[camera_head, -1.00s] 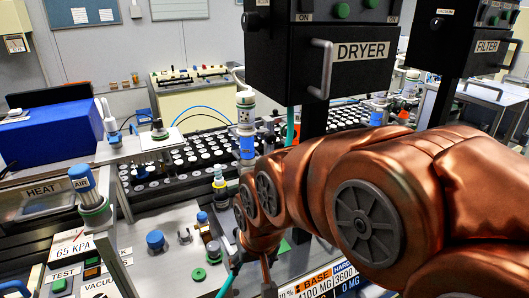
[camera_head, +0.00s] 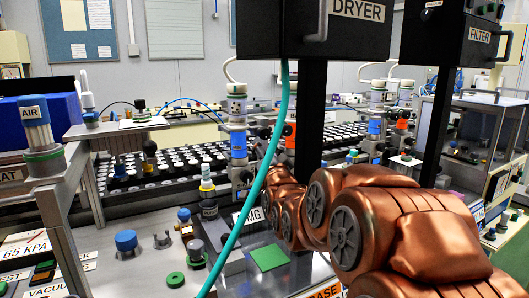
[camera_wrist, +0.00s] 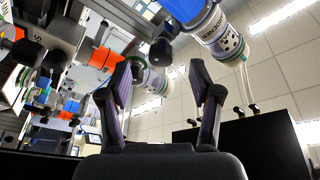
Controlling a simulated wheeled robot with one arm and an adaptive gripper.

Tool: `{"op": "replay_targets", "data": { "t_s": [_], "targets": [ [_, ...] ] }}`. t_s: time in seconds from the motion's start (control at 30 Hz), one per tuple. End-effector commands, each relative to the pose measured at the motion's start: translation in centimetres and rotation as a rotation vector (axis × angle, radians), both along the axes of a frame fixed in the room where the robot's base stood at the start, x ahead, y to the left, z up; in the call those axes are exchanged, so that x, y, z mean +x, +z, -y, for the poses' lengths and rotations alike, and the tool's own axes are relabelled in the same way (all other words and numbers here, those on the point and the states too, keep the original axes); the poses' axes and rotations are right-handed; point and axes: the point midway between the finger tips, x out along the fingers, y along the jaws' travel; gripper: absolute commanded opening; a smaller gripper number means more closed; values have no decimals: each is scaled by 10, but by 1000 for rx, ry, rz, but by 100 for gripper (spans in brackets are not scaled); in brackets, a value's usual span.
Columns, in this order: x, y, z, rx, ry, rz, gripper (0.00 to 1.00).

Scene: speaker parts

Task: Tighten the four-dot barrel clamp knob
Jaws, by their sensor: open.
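In the head view a white-topped barrel (camera_head: 237,108) with dark dots and a blue band stands left of my arm. I cannot count its dots for sure. In the wrist view a large blue-and-white barrel (camera_wrist: 222,38) with dots on its white end fills the top. A black knob (camera_wrist: 162,52) shows beside its blue part, between and beyond my fingertips and apart from them. My gripper (camera_wrist: 163,78) is open and empty. In the head view it is hidden behind my copper arm. The knob's tightness cannot be seen.
A hanging dryer box (camera_head: 335,25) and its post stand close to my arm. A teal hose (camera_head: 262,170) hangs before the bench. Another barrel (camera_head: 376,125) stands farther right. Racks of white-capped vials (camera_head: 165,168) lie behind. A blue-capped knob (camera_head: 126,241) stands on the front panel.

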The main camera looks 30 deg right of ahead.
Motion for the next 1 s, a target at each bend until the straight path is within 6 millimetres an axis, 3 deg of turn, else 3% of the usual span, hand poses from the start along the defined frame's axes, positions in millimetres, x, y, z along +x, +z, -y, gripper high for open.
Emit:
{"op": "replay_targets", "data": {
  "t_s": [0.37, 1.0],
  "targets": [
    [4, 9, 14, 3, -11, 87, 64],
    [62, 26, 37, 2, -11, 85, 64]
  ]
}}
